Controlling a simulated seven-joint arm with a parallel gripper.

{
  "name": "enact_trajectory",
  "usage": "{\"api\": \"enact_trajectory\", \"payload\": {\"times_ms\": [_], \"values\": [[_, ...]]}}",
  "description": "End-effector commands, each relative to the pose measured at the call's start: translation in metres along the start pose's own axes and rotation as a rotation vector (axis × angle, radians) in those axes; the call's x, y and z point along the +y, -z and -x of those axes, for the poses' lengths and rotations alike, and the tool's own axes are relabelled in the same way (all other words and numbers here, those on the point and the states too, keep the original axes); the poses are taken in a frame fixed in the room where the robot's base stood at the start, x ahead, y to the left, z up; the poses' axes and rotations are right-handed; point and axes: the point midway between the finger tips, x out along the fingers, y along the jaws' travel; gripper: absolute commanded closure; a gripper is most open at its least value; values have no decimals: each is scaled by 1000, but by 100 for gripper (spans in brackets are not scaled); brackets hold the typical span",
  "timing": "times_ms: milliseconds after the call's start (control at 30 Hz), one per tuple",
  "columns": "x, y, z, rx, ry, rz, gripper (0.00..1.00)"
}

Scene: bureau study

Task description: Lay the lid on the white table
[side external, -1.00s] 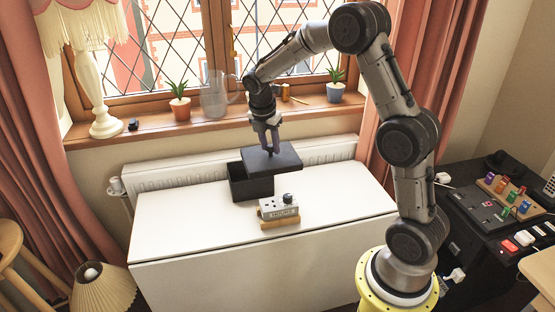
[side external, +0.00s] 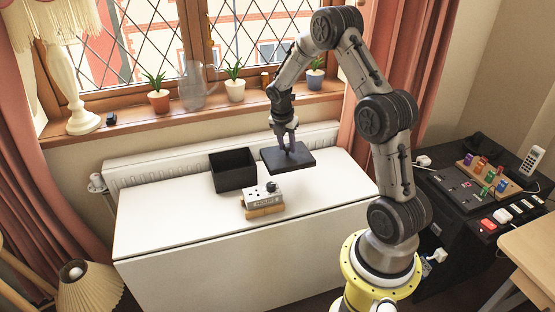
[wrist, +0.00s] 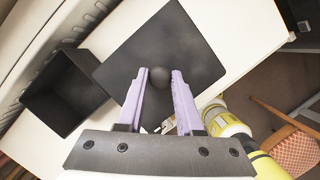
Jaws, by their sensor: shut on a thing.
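The lid (side external: 270,159) is a dark square plate with a round knob in its middle. In the side view it is to the right of the open black box (side external: 233,172), roughly level and apart from it. My gripper (side external: 290,150) points down, shut on the lid's knob. In the wrist view the knob (wrist: 160,76) sits between the purple fingertips, and the lid (wrist: 150,40) spreads beyond them. The lid is over the back part of the white table (side external: 170,220). I cannot tell whether a gap is left under it. The box (wrist: 62,95) shows empty at left in the wrist view.
A grey device on a wooden base (side external: 263,199) stands on the table in front of the box and lid. A radiator (side external: 150,168) runs behind the table. Potted plants and a glass jug (side external: 195,90) stand on the windowsill. The table's left and right parts are clear.

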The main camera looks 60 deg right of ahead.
Motion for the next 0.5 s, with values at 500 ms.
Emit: {"api": "enact_trajectory", "payload": {"times_ms": [500], "values": [[53, -26, -73, 0, 0, 0, 100]]}}
